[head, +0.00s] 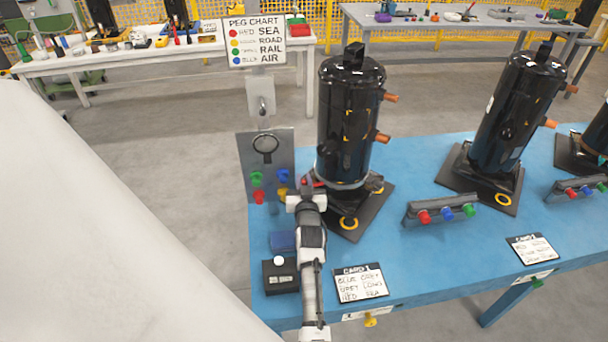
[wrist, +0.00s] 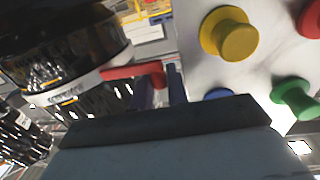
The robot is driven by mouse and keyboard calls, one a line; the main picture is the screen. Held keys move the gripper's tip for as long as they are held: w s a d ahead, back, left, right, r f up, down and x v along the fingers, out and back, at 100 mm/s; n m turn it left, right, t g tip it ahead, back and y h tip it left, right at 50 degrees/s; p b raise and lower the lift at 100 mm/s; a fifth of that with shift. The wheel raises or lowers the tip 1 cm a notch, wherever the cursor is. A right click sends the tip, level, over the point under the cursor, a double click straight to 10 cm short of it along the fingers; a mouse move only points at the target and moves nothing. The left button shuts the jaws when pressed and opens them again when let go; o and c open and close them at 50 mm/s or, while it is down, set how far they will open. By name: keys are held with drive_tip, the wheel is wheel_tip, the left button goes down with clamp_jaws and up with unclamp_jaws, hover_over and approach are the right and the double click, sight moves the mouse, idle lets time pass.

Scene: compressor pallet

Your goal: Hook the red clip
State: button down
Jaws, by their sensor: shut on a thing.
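The red clip (wrist: 140,72) shows in the wrist view as a red lever at the end of a pale strap (wrist: 75,88) around the black compressor (wrist: 60,45). My gripper (wrist: 162,90) is shut on the lever's bent end, between its narrow dark fingers. In the head view the clip (head: 307,183) is a small red spot at the lower left of the nearest compressor (head: 345,120), mostly hidden by my gripper (head: 304,192). The strap runs low around that compressor. I cannot tell whether the clip is hooked.
A grey panel (head: 255,150) with red, green, blue and yellow pegs stands just left of my gripper; the yellow peg (wrist: 230,35) is close in the wrist view. Card 1 (head: 361,283) and a dark box (head: 280,276) lie on the blue table (head: 430,262). Another compressor (head: 505,110) stands to the right.

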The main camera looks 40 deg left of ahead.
drive_tip(key=c, duration=1.4)
unclamp_jaws()
drive_tip(key=shift+c, duration=0.2)
drive_tip(key=shift+s+f, duration=0.1)
drive_tip(key=shift+s, duration=0.05)
